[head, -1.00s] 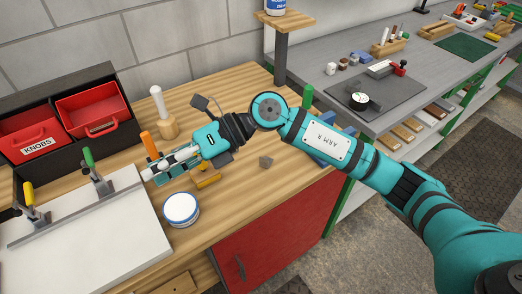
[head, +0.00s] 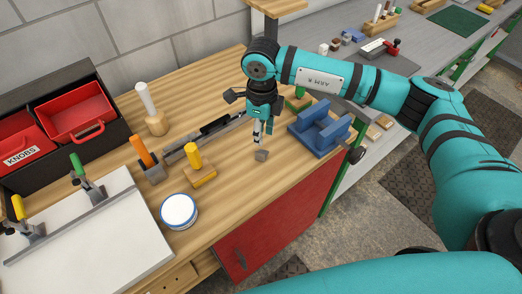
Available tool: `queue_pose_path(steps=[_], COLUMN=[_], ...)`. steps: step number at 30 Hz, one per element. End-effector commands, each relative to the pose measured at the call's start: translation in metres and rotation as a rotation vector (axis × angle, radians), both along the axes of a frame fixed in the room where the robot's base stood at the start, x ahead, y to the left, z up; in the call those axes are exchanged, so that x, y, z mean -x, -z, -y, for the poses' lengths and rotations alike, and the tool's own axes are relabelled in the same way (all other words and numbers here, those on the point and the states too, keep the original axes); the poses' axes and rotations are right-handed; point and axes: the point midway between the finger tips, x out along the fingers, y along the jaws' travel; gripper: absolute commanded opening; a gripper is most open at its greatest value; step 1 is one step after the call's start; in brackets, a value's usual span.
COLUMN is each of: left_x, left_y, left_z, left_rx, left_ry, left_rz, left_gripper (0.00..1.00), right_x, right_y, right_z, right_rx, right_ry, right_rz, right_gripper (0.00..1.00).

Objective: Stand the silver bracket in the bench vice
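The silver bracket (head: 261,155), a small grey angular piece, lies on the wooden bench top near its front edge. My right gripper (head: 263,138) points down just above and behind it, with its fingers apart. A small gap shows between the fingertips and the bracket. The blue bench vice (head: 318,130) stands on the bench to the right of the bracket, with its slot between the two jaws facing up and empty. My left gripper is not in view.
A yellow-handled block (head: 201,176), an orange-handled tool in a grey holder (head: 151,168) and a round white-lidded tin (head: 179,211) stand left of the bracket. A long grey metal bar (head: 205,137) lies behind. Bare wood (head: 250,190) lies in front.

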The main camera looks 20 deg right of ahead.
Motion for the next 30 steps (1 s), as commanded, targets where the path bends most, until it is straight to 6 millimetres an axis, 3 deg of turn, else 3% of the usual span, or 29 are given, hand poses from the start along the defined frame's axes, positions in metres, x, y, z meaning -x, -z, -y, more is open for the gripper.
queue_pose_path(steps=[3, 9, 16, 21, 29, 30], left_x=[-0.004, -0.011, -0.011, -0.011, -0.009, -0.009], left_y=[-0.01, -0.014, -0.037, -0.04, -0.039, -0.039], left_z=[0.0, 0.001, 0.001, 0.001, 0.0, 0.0], left_rx=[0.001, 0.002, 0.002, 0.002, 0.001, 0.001], left_ry=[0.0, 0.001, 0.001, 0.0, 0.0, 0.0], left_rz=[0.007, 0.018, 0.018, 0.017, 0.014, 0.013], left_gripper=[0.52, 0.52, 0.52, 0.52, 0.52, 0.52], right_x=[0.001, 0.0, 0.004, 0.003, 0.002, 0.002], right_y=[0.019, 0.034, 0.06, 0.082, 0.086, 0.086], right_z=[-0.001, -0.001, -0.006, -0.006, -0.006, -0.006], right_rx=[0.0, -0.001, 0.0, -0.002, -0.002, -0.002], right_ry=[-0.001, -0.001, -0.001, 0.0, -0.001, -0.001], right_rz=[-0.004, 0.0, -0.005, -0.002, 0.0, 0.0], right_gripper=[0.31, 0.31, 0.31, 0.31, 0.31, 0.27])
